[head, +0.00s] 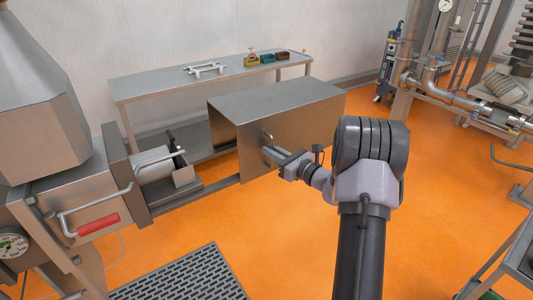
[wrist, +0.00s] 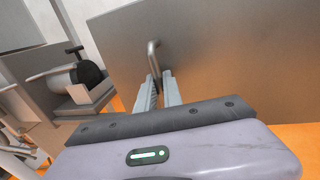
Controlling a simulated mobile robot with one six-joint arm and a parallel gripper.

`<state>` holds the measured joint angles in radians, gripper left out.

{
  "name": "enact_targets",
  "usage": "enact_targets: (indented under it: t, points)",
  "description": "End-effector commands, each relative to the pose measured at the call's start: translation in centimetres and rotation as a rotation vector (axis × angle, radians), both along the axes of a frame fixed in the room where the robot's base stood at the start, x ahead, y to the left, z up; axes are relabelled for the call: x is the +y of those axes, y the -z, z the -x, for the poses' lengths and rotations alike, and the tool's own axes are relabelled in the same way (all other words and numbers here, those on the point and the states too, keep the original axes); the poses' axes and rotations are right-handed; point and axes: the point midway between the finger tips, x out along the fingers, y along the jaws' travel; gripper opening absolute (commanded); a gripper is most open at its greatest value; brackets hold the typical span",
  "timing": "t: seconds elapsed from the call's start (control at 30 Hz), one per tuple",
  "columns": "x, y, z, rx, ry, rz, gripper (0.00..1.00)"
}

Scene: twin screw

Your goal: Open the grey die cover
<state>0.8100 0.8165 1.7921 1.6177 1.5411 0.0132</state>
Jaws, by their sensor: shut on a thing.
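The grey die cover (head: 287,108) is a large box-shaped metal hood in the middle of the head view. Its side panel fills the upper right of the wrist view (wrist: 230,55). A small bar handle (wrist: 153,57) stands out from that panel, and it also shows in the head view (head: 267,137). My gripper (head: 274,155) is at the panel, with its fingers shut on the handle. In the wrist view the two fingers (wrist: 159,84) reach up to the handle's lower part. The fingertips' exact contact is small and partly hidden.
Left of the cover is the machine's die end (head: 152,165) on rails, with a red-handled lever (head: 98,224) nearer. A metal table (head: 215,73) stands behind, against the wall. A dark floor grating (head: 180,275) lies at the front.

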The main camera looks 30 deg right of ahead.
Motion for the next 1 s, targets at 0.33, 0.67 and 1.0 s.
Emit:
enact_targets:
  t: [0.33, 0.67, 1.0]
  points:
    - [0.0, -0.1, -0.1, -0.003, 0.0, 0.0, 0.2]
    - [-0.1, -0.1, 0.2, -0.001, 0.001, 0.0, 0.2]
    - [-1.6, -0.3, 7.3, -0.001, 0.006, -0.001, 0.2]
